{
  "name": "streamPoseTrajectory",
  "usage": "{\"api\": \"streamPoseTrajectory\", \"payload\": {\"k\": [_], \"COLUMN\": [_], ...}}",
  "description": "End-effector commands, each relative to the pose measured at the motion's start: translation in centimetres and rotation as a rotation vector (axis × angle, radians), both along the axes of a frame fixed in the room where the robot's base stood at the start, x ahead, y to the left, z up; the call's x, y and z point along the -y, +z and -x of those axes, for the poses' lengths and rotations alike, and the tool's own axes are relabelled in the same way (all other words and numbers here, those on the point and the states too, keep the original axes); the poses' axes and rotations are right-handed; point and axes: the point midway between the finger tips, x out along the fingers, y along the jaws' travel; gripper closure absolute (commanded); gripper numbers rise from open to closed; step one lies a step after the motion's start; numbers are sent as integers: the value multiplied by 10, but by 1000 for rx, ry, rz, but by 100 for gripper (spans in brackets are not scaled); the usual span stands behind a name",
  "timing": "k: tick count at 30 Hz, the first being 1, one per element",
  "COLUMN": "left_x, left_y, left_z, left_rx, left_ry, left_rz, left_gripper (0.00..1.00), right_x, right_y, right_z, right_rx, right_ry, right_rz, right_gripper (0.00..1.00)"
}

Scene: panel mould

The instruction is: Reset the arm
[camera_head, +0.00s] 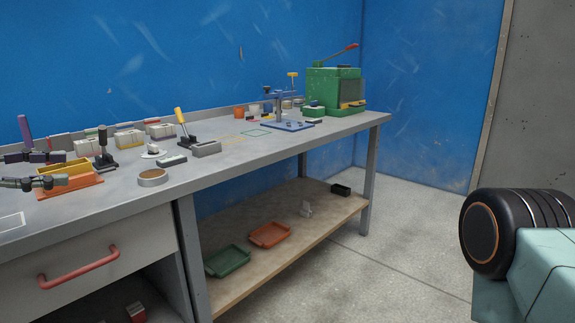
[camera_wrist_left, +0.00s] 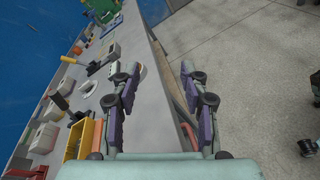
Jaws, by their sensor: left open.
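My left gripper (camera_head: 66,168) comes in from the left edge of the head view, over the near left part of the workbench (camera_head: 150,195). Its two dark fingers are spread apart with nothing between them. In the left wrist view the open fingers (camera_wrist_left: 160,68) straddle the bench's front edge, with bench on the left and floor on the right. A yellow and orange bin (camera_head: 70,182) is beside the fingers in the head view. It also shows left of the fingers in the wrist view (camera_wrist_left: 74,140). My right gripper is not in view.
Upright clamps with purple (camera_head: 24,128), black (camera_head: 103,140) and yellow (camera_head: 180,117) handles stand on the bench. A green press (camera_head: 322,88) stands at its far end. A red drawer handle (camera_head: 80,267) juts out in front. The floor (camera_head: 400,235) right of the bench is clear.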

Motion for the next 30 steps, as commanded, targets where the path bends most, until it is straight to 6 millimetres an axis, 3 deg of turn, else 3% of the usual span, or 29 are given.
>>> {"api": "streamPoseTrajectory", "payload": {"k": [5,11,17,21,26,30], "left_x": [-3,5,30,56,85,110], "left_y": [6,27,61,75,66,37], "left_z": [-5,-11,-17,-26,-40,-52], "left_rx": [-110,-255,-502,-765,-1101,-1399], "left_ry": [48,91,84,66,78,136], "left_rz": [140,439,903,1259,1636,1953], "left_gripper": [55,55,55,55,55,55], "right_x": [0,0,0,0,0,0], "right_y": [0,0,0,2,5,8], "right_z": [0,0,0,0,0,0], "right_rx": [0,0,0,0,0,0], "right_ry": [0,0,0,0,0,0], "right_rz": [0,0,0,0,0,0], "right_gripper": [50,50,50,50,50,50]}}
